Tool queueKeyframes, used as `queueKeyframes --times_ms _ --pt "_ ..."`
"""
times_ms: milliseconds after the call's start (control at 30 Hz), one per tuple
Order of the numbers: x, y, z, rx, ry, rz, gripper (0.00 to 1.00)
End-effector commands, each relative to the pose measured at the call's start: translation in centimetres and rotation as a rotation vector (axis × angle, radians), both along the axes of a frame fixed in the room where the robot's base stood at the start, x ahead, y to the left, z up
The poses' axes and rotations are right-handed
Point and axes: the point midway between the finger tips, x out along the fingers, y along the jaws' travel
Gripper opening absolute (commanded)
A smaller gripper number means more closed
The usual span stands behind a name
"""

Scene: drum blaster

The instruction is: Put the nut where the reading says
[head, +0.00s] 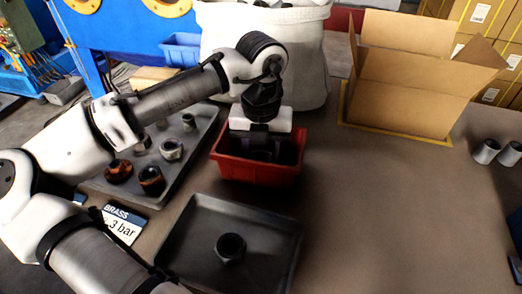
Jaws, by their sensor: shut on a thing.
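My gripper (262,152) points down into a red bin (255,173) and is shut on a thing. The thing is dark and mostly hidden by the gripper and bin, so I cannot tell if it is a nut. A dark nut (230,249) sits in the middle of the black front tray (187,238). A grey tray (192,163) behind holds several nuts, including a pale one (171,149), a rusty-dark one (151,181) and a reddish-brown one (118,171). A sign (124,222) reads "BRASS" and "3 bar", partly covered by my arm.
An open cardboard box (412,99) stands at the back right. The table (400,220) right of the trays is clear.

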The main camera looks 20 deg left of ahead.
Motion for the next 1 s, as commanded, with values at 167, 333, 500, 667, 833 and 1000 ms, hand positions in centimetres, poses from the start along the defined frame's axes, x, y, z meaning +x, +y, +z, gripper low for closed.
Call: queueKeyframes --times_ms 167,333,500,667,833,1000 --pt "0.0 0.0 -0.1 -0.001 0.000 0.000 0.08" --pt "0.0 0.0 -0.6 -0.001 0.000 0.000 0.08" --pt "0.0 0.0 -0.6 0.000 0.000 0.001 0.60" --pt "0.0 0.0 -0.6 0.000 0.000 0.001 0.63" --pt "0.0 0.0 -0.5 0.001 -0.001 0.001 0.63" --pt "0.1 0.0 0.6 0.000 -0.002 0.001 0.63"
